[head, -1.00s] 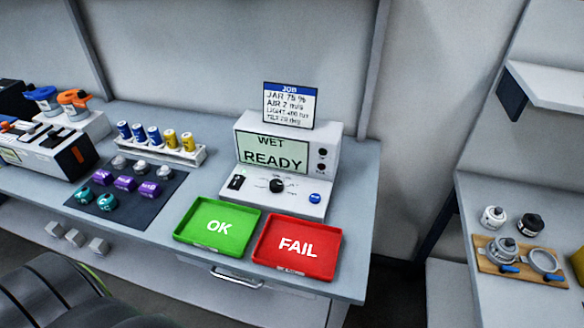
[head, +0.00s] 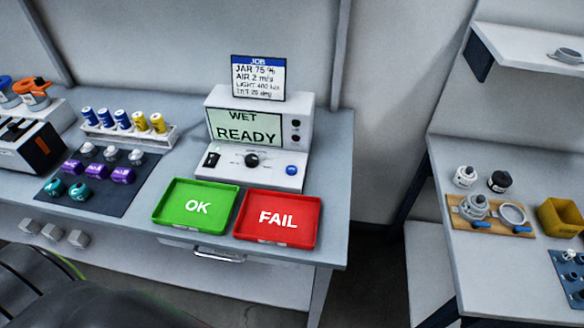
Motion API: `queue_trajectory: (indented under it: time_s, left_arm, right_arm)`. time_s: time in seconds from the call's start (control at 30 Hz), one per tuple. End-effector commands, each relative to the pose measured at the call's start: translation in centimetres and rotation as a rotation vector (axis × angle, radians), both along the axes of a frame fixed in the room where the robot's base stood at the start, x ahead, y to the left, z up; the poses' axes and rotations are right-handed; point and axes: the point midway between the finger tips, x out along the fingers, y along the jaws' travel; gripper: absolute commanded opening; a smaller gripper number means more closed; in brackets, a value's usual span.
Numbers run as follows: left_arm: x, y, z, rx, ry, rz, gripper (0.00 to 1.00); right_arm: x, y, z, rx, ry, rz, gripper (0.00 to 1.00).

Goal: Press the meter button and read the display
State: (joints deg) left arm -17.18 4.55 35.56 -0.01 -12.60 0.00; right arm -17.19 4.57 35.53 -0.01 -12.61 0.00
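The white meter (head: 302,118) stands at the back of the bench. Its pale green display (head: 245,130) reads "WET" above "READY". On its sloped front panel are a black switch, a black dial (head: 252,160) in the middle and a round blue button (head: 291,170) at the right. A job card (head: 258,78) above the meter reads "JAR 75 %", "AIR 2 m/s" and smaller lines about light and tilt that are hard to read. Neither gripper is in view. Dark parts at the lower left are probably my own arm.
A green OK tray (head: 168,216) and a red FAIL tray (head: 308,236) lie before the meter, both empty. A rack (head: 150,138) of blue and yellow cylinders and a dark mat (head: 112,205) with small parts are to the left. A second bench (head: 470,260) stands right, across a gap.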

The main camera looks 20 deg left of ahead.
Motion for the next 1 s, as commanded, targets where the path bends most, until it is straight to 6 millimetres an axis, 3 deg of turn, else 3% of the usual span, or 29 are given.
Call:
queue_trajectory:
  time_s: [0.03, 0.27, 1.0]
  left_arm:
    - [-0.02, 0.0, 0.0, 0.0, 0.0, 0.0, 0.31]
    - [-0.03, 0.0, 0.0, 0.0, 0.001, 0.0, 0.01]
    - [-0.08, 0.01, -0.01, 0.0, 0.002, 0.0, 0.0]
  right_arm:
    - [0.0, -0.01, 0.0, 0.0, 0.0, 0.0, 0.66]
    - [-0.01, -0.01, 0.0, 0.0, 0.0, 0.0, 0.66]
    - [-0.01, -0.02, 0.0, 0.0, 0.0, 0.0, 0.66]
